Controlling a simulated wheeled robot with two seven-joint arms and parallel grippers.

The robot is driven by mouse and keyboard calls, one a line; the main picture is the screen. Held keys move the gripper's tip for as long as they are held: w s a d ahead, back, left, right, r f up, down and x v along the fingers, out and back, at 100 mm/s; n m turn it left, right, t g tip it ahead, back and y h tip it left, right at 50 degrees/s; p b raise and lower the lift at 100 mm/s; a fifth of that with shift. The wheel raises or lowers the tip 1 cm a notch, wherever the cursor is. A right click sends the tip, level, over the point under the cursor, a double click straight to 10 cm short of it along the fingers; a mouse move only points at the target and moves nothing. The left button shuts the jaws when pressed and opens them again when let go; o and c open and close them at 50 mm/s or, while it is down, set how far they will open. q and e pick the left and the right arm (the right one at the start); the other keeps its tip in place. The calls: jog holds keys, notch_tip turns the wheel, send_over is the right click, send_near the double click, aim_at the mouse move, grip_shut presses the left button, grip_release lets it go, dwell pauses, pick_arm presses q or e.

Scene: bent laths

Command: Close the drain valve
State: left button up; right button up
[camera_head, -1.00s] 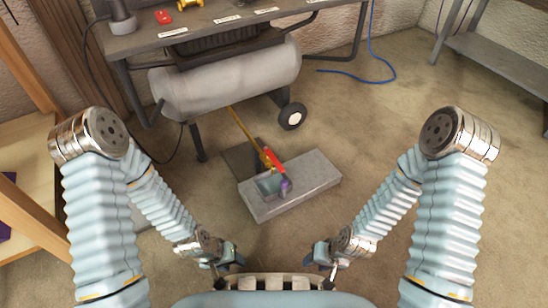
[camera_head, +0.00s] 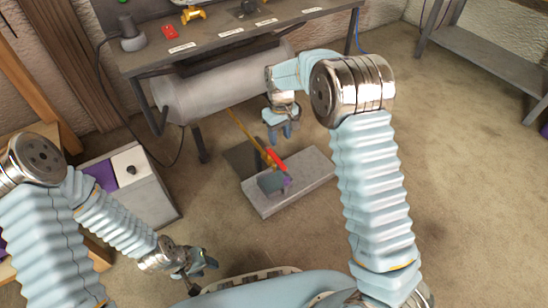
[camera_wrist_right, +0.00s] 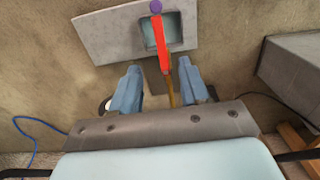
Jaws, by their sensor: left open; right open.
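The drain valve shows in the head view as a red lever (camera_head: 276,158) on a thin brass pipe (camera_head: 247,131) that comes down from the grey tank. The lever lies roughly in line with the pipe, with a purple tip (camera_head: 287,180) over the grey slab. In the right wrist view the red lever (camera_wrist_right: 159,42) and purple tip (camera_wrist_right: 156,6) lie beyond the fingers. My right gripper (camera_head: 282,131) is open and empty, above and apart from the lever; its fingers (camera_wrist_right: 157,85) frame the brass pipe from above. My left gripper (camera_head: 203,265) is open and empty, low at the front left.
The grey slab (camera_head: 314,172) with a square recess sits on the floor under the lever. The tank (camera_head: 215,85) stands under a workbench (camera_head: 235,35). A grey cabinet (camera_head: 150,195) with a white-and-purple top stands at left.

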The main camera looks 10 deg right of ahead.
aim_at(280, 162)
notch_tip(280, 162, down, 12)
jog(key=shift+r+b, duration=0.15)
jog(key=shift+b, duration=0.85)
grip_shut()
